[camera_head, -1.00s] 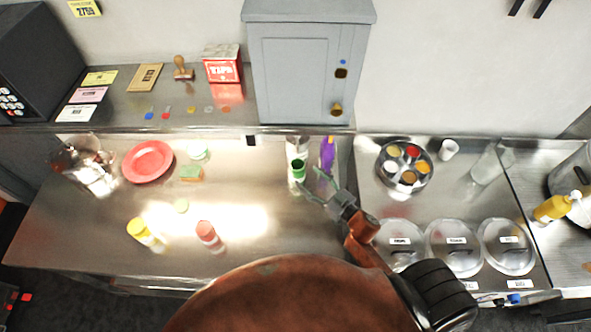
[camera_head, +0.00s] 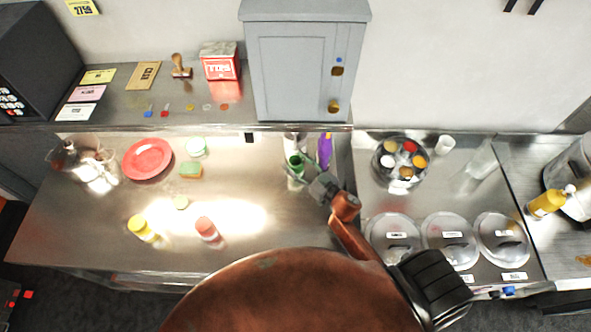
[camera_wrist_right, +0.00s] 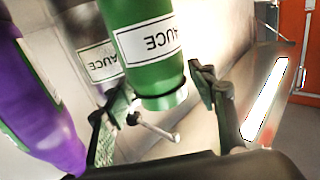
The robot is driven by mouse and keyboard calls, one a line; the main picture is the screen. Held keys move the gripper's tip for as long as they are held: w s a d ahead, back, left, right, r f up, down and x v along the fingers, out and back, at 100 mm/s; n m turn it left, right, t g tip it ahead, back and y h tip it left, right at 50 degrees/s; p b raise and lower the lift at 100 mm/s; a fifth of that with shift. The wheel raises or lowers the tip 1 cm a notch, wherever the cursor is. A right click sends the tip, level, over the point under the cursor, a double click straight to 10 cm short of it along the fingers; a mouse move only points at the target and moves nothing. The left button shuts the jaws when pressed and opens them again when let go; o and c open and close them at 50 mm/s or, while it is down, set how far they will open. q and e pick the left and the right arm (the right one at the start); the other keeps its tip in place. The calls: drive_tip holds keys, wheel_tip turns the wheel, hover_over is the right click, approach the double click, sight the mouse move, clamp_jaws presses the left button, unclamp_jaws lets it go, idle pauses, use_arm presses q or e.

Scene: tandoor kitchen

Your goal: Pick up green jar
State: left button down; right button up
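The green jar (camera_head: 295,160) stands near the back right of the steel counter. In the right wrist view, the green jar (camera_wrist_right: 145,45) has a white label with upside-down lettering. My right gripper (camera_head: 305,172) reaches it from the front right. In the wrist view, the fingers of my right gripper (camera_wrist_right: 160,112) are spread, one on each side of the jar's near end. A gap shows on both sides, so the gripper looks open and not closed on the jar. My left gripper is not in view.
A purple bottle (camera_head: 325,150) stands close to the right of the jar. A grey cabinet (camera_head: 300,65) rises behind. A red plate (camera_head: 147,159), a yellow bottle (camera_head: 141,228) and a pink bottle (camera_head: 206,229) are further left. The counter's middle is mostly clear.

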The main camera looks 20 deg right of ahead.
clamp_jaws()
idle(0.4)
drive_tip(key=shift+r, duration=0.1)
